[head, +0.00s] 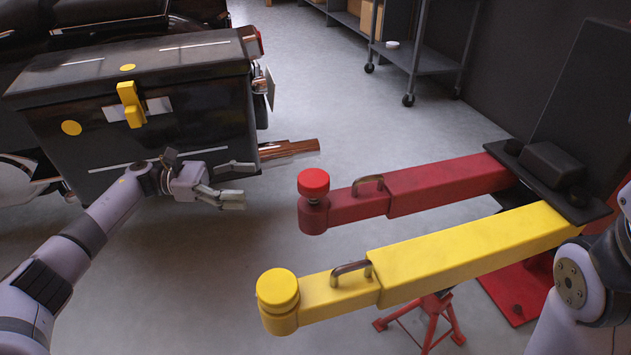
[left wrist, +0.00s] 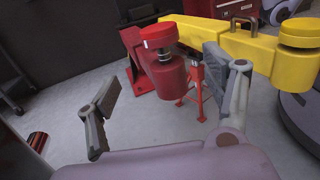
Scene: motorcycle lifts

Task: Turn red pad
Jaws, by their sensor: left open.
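The red pad (head: 314,181) is a round disc on a screw at the free end of the red lift arm (head: 440,186). In the left wrist view the red pad (left wrist: 159,33) sits upright beyond my fingers, with its threaded stem showing below it. My left gripper (head: 240,184) is open and empty, to the left of the red pad and apart from it. Its two spread fingers also show in the left wrist view (left wrist: 165,95). Of my right arm only a part shows at the right edge of the head view; its gripper is not visible.
A yellow lift arm (head: 470,248) with a yellow pad (head: 278,289) runs nearer to me, beside the red one. A red stand (head: 425,322) is under it. A black motorcycle case (head: 150,110) and an exhaust pipe (head: 288,150) are close to my left gripper. A cart (head: 425,50) stands behind.

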